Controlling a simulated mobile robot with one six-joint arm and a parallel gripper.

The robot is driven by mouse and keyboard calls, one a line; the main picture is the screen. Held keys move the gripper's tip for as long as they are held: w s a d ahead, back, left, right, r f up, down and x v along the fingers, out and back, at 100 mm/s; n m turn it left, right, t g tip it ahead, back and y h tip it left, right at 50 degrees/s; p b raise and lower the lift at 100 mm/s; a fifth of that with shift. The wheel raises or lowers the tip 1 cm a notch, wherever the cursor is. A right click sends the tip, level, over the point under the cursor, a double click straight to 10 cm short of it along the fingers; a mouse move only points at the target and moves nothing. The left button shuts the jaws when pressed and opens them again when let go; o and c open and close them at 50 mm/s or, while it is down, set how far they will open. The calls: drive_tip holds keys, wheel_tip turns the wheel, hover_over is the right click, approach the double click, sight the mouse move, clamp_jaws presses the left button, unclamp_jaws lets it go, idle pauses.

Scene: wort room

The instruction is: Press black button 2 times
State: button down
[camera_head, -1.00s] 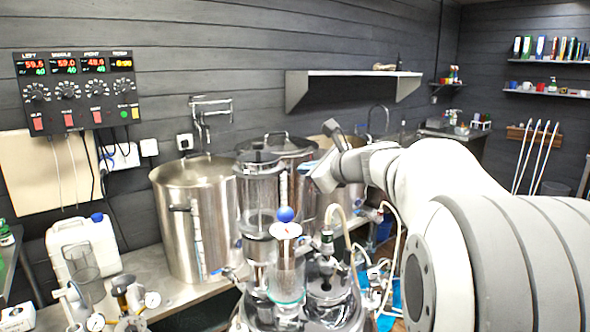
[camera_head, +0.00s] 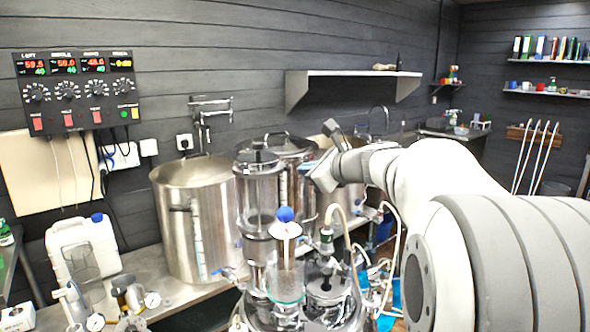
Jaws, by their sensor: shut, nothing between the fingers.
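The control panel (camera_head: 79,90) hangs on the wall at upper left. I cannot make out which part, if any, is the black button. My gripper (camera_head: 321,178) is at the end of my arm in the middle of the picture, in front of the steel pots. It is shut and empty, well to the right of the panel and apart from it. Its fingertips are small and hard to make out.
Large steel pots (camera_head: 190,225) stand on the steel bench below the panel. A glass column with a blue ball (camera_head: 285,214) stands at front centre. A white canister (camera_head: 82,248) is at left. A wall shelf (camera_head: 350,74) juts out above the pots. Clear wall lies between panel and shelf.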

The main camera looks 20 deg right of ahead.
drive_tip(key=shift+a, duration=0.1)
drive_tip(key=shift+a, duration=0.25)
drive_tip(key=shift+w+a, duration=0.25)
drive_tip(key=shift+a, duration=0.25)
idle(0.9)
drive_tip(key=shift+d, duration=0.1)
drive_tip(key=shift+s+d, duration=0.4)
drive_tip(key=shift+d, duration=0.3)
drive_tip(key=shift+d, duration=0.15)
drive_tip(key=d, duration=0.1)
drive_tip(key=s+d, duration=0.1)
drive_tip(key=d, duration=0.1)
drive_tip(key=s+d, duration=0.1)
drive_tip(key=shift+d+b, duration=0.15)
drive_tip(key=shift+b, duration=0.15)
idle(2.3)
